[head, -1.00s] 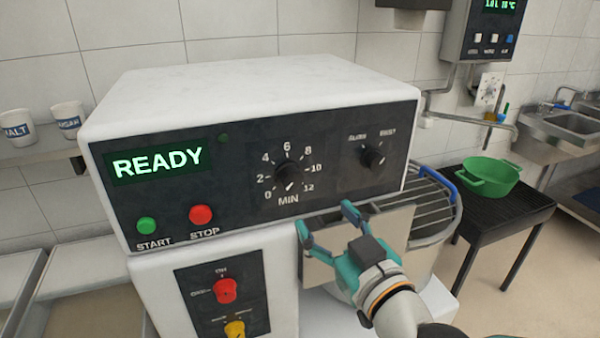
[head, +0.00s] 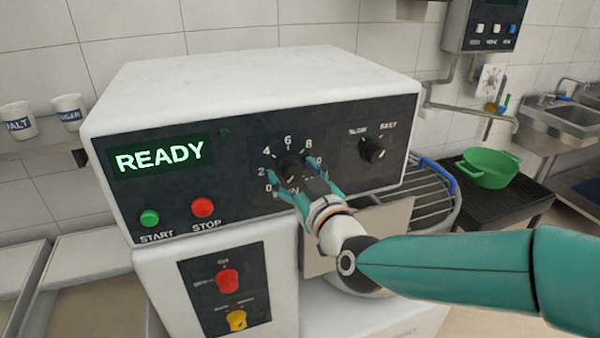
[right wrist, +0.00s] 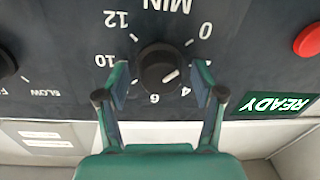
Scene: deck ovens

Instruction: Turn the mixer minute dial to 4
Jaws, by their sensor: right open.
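The minute dial (head: 289,163) is a black round knob on the mixer's dark front panel, ringed by numbers from 0 to 12. In the right wrist view the panel is upside down, and the dial (right wrist: 158,66) shows a slanted white mark on its face; I cannot tell surely which number it points at. My right gripper (head: 296,173) is open at the dial. In the right wrist view its two fingers (right wrist: 160,82) stand on either side of the knob, with a gap on each side. The fingers hide some numbers. My left gripper is not in view.
The display (head: 160,157) reads READY. A green START button (head: 149,218) and red STOP button (head: 203,207) are left of the dial. The SLOW/FAST knob (head: 372,150) is to its right. A red switch (head: 227,281) and yellow switch (head: 236,320) sit below.

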